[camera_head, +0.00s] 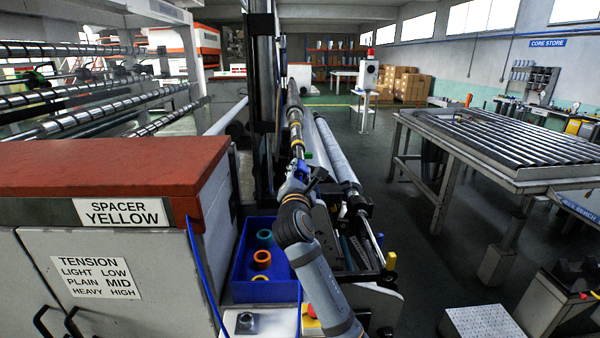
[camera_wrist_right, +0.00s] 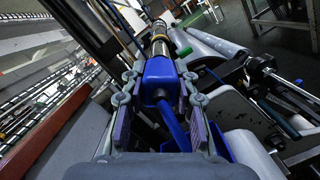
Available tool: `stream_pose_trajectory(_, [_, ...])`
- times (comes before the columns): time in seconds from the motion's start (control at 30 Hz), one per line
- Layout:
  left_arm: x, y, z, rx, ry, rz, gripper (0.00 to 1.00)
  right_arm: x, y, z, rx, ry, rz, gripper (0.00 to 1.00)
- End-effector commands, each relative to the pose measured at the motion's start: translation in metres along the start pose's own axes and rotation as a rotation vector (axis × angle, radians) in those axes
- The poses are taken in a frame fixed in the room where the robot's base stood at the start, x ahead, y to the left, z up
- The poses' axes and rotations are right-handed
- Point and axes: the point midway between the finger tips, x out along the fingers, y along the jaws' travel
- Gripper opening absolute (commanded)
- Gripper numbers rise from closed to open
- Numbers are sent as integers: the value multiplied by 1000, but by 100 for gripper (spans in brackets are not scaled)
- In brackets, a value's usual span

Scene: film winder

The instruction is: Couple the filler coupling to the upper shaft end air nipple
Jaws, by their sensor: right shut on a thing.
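My right gripper (camera_head: 299,176) is shut on the blue filler coupling (camera_wrist_right: 158,70), which sits between its two fingers in the right wrist view. A blue hose (camera_wrist_right: 174,128) runs back from the coupling toward the wrist. The upper shaft (camera_head: 296,128), dark and silver with yellow rings, runs away from me. Its near end (camera_wrist_right: 158,46) lies right in front of the coupling, roughly in line with it. The air nipple is hidden behind the coupling, and I cannot tell whether the two touch. My left gripper is not in view.
A lower shaft with a grey roll (camera_head: 338,160) lies right of the upper shaft. A blue bin (camera_head: 238,287) with coloured rings stands left of my right arm. A red-topped cabinet (camera_head: 100,167) fills the left. A roller table (camera_head: 490,140) stands right, with clear floor between.

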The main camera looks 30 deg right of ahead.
Motion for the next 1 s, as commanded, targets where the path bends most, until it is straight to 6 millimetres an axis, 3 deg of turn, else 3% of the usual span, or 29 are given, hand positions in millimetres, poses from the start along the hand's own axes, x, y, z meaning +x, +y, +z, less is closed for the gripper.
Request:
stream_pose_trajectory(0.37, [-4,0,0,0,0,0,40,9,1,0,1,-1,0,0])
stream_pose_trajectory(0.4, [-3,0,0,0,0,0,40,9,0,-1,1,-1,0,33])
stream_pose_trajectory(0.57, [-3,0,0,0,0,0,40,9,0,-1,1,-1,0,55])
stream_pose_trajectory(0.87, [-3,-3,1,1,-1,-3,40,8,0,-2,1,1,-1,56])
stream_pose_trajectory(1.0, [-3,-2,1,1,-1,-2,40,-9,0,-3,2,3,0,56])
